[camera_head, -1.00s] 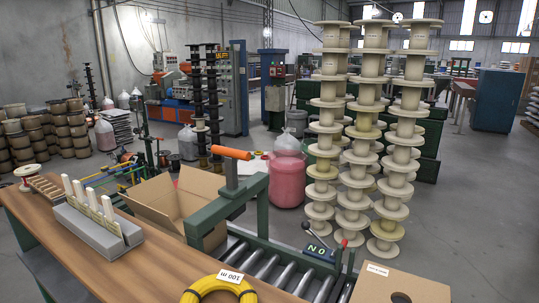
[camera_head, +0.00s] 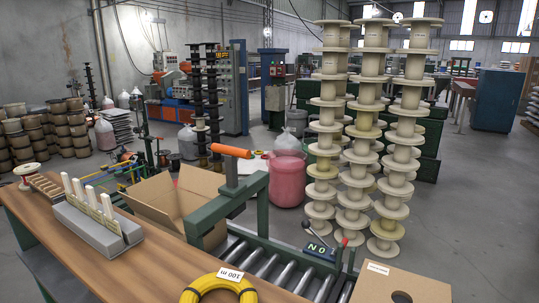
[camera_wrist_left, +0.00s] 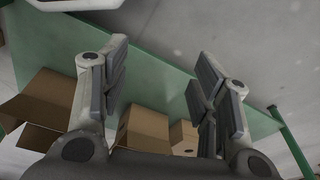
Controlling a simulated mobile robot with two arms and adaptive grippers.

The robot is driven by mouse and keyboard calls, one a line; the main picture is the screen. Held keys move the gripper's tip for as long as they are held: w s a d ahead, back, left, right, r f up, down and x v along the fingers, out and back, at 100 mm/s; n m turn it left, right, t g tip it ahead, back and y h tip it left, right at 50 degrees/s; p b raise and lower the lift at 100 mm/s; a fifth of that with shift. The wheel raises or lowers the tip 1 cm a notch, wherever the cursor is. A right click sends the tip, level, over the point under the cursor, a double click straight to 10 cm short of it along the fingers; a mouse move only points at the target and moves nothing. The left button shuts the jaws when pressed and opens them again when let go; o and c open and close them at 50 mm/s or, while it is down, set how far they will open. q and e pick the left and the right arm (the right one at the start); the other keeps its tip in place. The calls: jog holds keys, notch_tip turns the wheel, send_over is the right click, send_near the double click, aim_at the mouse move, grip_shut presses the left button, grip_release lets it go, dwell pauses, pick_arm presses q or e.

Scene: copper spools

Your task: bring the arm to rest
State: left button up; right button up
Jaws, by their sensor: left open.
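My left gripper (camera_wrist_left: 158,95) shows in the left wrist view with its two fingers spread apart and nothing between them. Cardboard boxes lie beyond it: a large open box (camera_wrist_left: 45,108) at the left, a smaller box (camera_wrist_left: 143,128) between the fingers in the picture, and another (camera_wrist_left: 183,137) by the right finger. The fingers do not appear to touch them. Neither gripper shows in the head view. My right gripper is not in view.
The head view shows a wooden bench (camera_head: 125,268) with a yellow coil (camera_head: 218,290), a grey block holder (camera_head: 98,232), an open cardboard box (camera_head: 165,207) and a roller conveyor (camera_head: 275,270). Tall spool stacks (camera_head: 357,130) stand behind. The grey floor at right (camera_head: 465,220) is clear.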

pick_arm(q)
jog(key=s+a+f, duration=0.2)
jog(key=s+f, duration=0.6)
jog(key=s, duration=0.3)
jog(key=shift+s+f+g, duration=0.35)
jog(key=shift+g, duration=0.05)
jog(key=shift+a, duration=0.1)
